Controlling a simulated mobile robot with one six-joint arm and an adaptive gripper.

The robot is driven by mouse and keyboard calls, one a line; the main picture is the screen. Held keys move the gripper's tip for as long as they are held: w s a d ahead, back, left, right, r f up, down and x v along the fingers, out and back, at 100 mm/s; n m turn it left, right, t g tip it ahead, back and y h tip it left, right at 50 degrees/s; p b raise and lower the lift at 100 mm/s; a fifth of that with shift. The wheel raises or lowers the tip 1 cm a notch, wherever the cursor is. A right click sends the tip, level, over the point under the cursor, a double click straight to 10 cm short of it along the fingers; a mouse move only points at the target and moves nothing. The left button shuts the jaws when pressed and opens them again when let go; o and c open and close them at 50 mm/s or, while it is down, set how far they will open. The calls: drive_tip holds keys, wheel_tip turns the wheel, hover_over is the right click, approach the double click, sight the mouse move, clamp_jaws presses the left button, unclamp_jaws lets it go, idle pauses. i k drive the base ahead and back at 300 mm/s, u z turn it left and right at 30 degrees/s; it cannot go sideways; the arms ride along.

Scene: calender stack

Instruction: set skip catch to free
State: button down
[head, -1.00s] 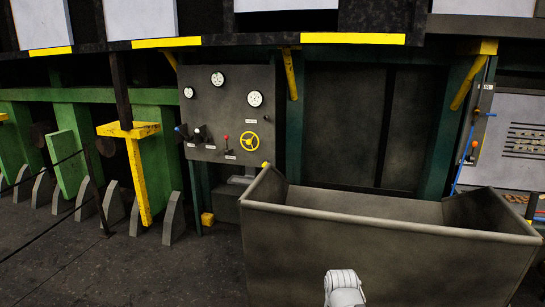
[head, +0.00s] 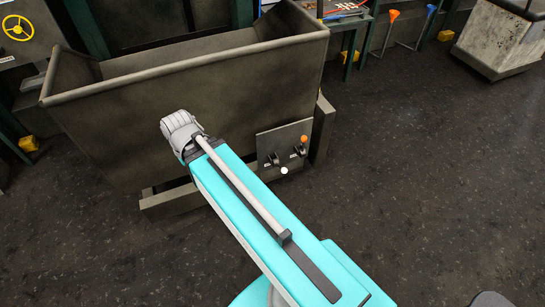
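The skip (head: 190,110) is a large dark metal bin with sloped sides, at the upper left of the head view. A small grey panel (head: 270,142) stands at its lower right side. On the panel are two small levers, one with an orange knob (head: 304,139) and one with a white knob (head: 284,170). Small labels sit beside them, too small to read, so I cannot tell which one is the catch. My own teal arm crosses in front of the skip and ends in a grey ribbed part near its front wall. My gripper's fingers are not in view.
A yellow handwheel (head: 18,28) is at the top left. A bench (head: 345,18) with tools stands behind the skip. A pale worn bin (head: 500,38) is at the top right. The dark floor (head: 430,170) to the right is clear.

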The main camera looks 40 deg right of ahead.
sight(304, 138)
drive_tip(key=z, duration=1.45)
